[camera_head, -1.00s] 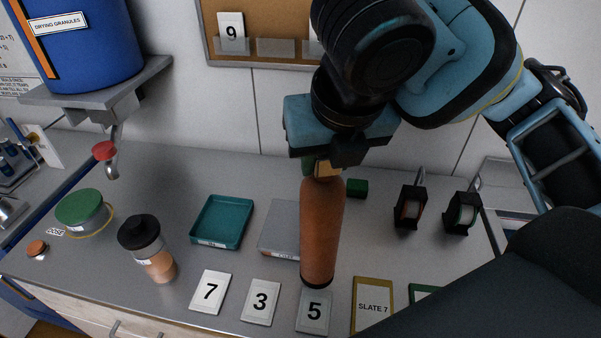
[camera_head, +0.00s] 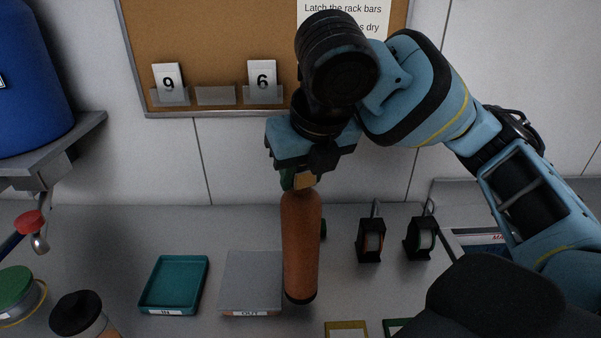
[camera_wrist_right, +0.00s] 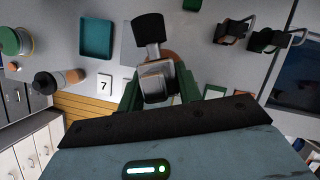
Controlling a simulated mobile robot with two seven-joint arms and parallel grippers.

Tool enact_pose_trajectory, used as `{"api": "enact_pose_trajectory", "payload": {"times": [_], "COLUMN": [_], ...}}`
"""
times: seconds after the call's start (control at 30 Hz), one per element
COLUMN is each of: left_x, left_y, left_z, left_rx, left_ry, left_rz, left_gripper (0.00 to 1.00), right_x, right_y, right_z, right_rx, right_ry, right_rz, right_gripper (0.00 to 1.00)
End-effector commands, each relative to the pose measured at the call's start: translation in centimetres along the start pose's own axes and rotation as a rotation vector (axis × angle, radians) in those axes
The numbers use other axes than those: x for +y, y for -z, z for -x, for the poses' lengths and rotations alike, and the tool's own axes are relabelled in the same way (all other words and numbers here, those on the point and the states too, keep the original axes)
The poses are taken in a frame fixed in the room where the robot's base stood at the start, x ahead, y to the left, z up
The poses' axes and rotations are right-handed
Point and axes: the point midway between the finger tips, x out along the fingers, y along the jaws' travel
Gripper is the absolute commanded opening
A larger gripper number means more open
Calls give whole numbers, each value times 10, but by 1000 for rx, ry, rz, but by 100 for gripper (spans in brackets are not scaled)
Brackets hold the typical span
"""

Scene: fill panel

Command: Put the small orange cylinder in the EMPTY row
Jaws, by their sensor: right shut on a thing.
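An orange cylinder (camera_head: 301,240) with a dark lower end hangs upright from my right gripper (camera_head: 300,183). The gripper is shut on its top end, seen through a small yellowish piece between the fingers. The cylinder hangs in front of the right edge of the grey OUT tray (camera_head: 250,283); its height above the counter is hard to judge. In the right wrist view, the green fingers of my right gripper (camera_wrist_right: 160,90) flank a grey piece with a black end. No row marked EMPTY can be read. My left gripper is not in view.
A teal IN tray (camera_head: 173,284) lies left of the OUT tray. Two small black holders (camera_head: 371,242) stand right of the cylinder. A cork board (camera_head: 225,50) behind holds tiles 9 (camera_head: 168,80) and 6 (camera_head: 262,78), with a bare clear pocket (camera_head: 216,96) between them.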

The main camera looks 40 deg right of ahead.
Motion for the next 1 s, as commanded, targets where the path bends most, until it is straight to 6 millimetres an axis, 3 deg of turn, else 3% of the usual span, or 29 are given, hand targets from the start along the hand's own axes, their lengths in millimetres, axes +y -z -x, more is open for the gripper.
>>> {"api": "enact_pose_trajectory", "payload": {"times": [0.17, 0.53, 1.0], "left_x": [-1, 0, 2], "left_y": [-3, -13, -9], "left_z": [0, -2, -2], "left_rx": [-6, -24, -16], "left_ry": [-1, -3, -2], "left_rz": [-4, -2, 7], "left_gripper": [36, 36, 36], "right_x": [-9, -8, -8], "right_y": [-9, 5, 6], "right_z": [-1, -32, -34], "right_rx": [-10, -10, -12], "right_ry": [-1, -2, -3], "right_rz": [-8, -4, -4], "right_gripper": [0, 0, 0]}}
